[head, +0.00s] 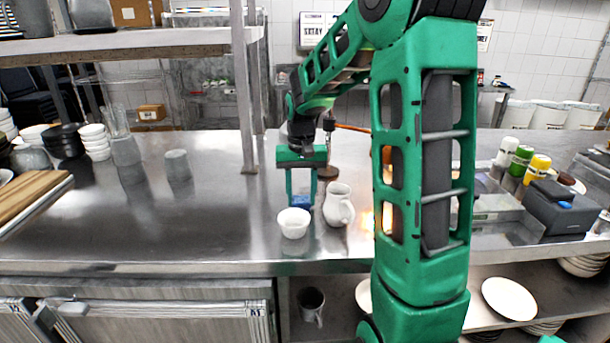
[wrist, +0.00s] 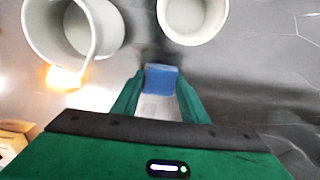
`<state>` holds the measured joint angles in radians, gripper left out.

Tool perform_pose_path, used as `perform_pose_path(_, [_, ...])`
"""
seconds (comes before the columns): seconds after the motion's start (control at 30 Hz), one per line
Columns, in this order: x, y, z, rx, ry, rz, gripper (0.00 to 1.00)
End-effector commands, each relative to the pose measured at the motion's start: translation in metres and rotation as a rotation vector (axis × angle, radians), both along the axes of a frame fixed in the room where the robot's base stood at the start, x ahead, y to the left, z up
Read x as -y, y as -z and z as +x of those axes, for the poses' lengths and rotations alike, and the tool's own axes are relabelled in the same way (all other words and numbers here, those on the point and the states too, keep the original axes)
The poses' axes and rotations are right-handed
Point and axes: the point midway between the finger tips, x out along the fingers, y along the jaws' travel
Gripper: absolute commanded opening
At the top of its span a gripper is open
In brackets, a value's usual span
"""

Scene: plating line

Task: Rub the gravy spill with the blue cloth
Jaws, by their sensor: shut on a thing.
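My gripper (head: 302,196) points down at the steel counter, shut on the blue cloth (head: 301,202). The cloth also shows between the fingers in the wrist view (wrist: 161,79). It is low, at or just above the counter; I cannot tell whether it touches. A dark blurred patch (wrist: 154,52) lies just beyond the cloth in the wrist view; I cannot tell whether it is the gravy spill or a shadow. No spill shows clearly in the head view, where the gripper and nearby dishes hide part of the counter.
A white bowl (head: 293,224) stands close in front of my gripper, and a white pitcher (head: 338,206) close to its right. A round brown object (head: 328,173) is behind. The steel counter (head: 190,225) is clear to the left. A shelf post (head: 246,110) rises behind left.

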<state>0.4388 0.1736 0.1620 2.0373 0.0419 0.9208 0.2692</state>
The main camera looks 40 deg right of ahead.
Motion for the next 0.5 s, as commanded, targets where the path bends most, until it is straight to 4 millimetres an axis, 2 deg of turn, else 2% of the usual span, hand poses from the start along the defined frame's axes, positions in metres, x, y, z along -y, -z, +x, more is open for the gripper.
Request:
perform_pose_path(0.13, [-0.003,-0.004,-0.001,0.001,0.001,-0.001,0.19])
perform_pose_path(0.2, [-0.003,-0.023,-0.001,0.005,0.0,-0.002,0.19])
perform_pose_path(0.5, [-0.003,-0.048,-0.001,0.003,0.001,-0.001,0.19])
